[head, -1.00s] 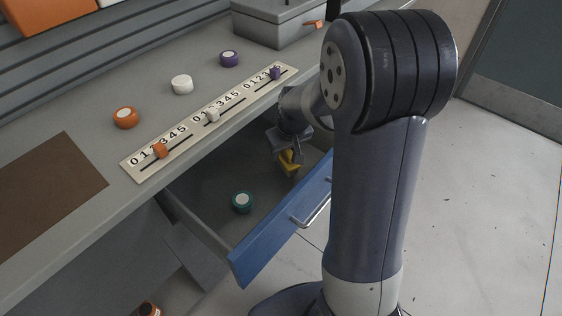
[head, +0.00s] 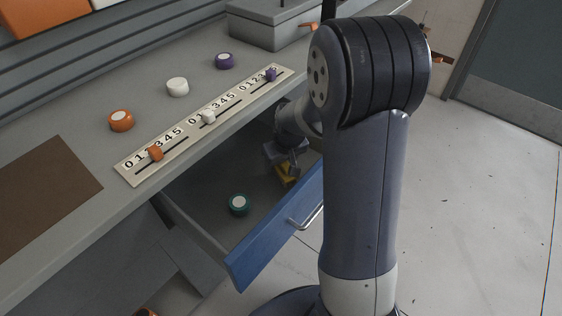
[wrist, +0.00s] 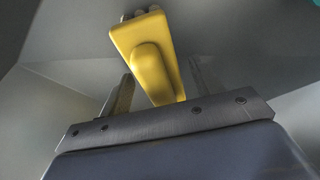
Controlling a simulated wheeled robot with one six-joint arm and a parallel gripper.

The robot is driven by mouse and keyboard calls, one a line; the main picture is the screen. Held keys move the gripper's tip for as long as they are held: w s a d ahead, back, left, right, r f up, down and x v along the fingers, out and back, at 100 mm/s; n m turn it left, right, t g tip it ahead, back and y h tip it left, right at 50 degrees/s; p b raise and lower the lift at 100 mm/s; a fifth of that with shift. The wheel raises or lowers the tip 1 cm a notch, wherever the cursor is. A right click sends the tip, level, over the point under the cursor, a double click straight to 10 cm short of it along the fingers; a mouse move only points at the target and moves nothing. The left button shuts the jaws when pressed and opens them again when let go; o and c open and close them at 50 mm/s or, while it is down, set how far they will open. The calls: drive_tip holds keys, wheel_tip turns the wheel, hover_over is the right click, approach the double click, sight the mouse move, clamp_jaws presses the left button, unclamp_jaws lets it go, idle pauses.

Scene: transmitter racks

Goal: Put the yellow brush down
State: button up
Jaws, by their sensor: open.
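The yellow brush (head: 285,176) is inside the open blue-fronted drawer (head: 262,236), towards its right end. It appears to rest on the drawer floor, though my gripper partly hides it in the head view. In the wrist view the yellow brush (wrist: 150,58) lies ahead, its narrow end reaching between my fingers. My gripper (head: 290,168) is down in the drawer over the brush. In the wrist view my gripper (wrist: 160,85) is open, with one finger on each side of the brush and a gap visible.
On the counter are orange (head: 121,120), white (head: 178,87) and purple (head: 224,61) round pieces, a slider panel (head: 207,120) and a grey box (head: 270,25). The drawer walls surround my gripper.

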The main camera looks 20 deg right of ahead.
drive_tip(key=p+v, duration=0.2)
drive_tip(key=v, duration=1)
drive_tip(key=shift+r, duration=0.15)
idle(1.0)
